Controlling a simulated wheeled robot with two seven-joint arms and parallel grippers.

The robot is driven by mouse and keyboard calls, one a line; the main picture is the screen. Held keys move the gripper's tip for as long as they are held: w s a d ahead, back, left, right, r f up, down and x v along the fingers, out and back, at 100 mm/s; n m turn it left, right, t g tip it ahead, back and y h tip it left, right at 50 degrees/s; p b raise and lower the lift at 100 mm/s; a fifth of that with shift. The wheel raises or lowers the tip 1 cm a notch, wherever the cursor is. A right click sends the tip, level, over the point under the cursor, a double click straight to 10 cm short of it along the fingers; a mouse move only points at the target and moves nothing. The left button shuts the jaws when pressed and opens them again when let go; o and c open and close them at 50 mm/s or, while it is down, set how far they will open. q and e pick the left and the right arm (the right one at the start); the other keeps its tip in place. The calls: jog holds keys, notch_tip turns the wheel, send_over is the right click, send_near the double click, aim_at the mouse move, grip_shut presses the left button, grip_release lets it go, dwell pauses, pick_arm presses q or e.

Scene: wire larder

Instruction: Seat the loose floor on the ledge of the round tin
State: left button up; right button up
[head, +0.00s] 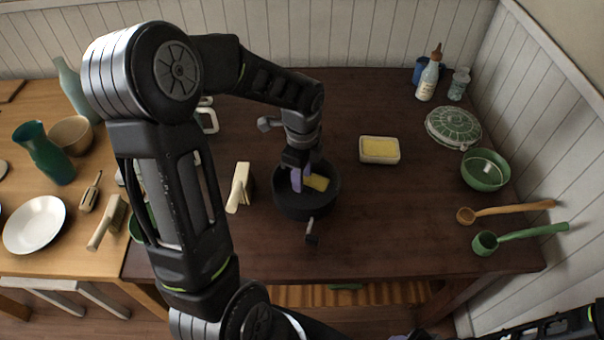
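The round tin (303,211) is a dark, nearly black open pan standing on the dark brown table. My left gripper (302,182) reaches down into it from above, with pale lavender fingers low inside the rim. A yellow flat piece (318,183) shows inside the tin, just right of the fingers. I cannot tell whether the fingers touch it or how far apart they are. No separate round floor can be made out; the tin's ledge and inside are dark and partly hidden by the gripper. My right gripper (402,337) barely shows at the bottom edge.
Table between is clear.

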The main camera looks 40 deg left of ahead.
pick_arm(q)
jog(key=shift+o, duration=0.5)
jog(key=shift+r, duration=0.5)
notch_tip(320, 180, up, 11)
dwell(0.3)
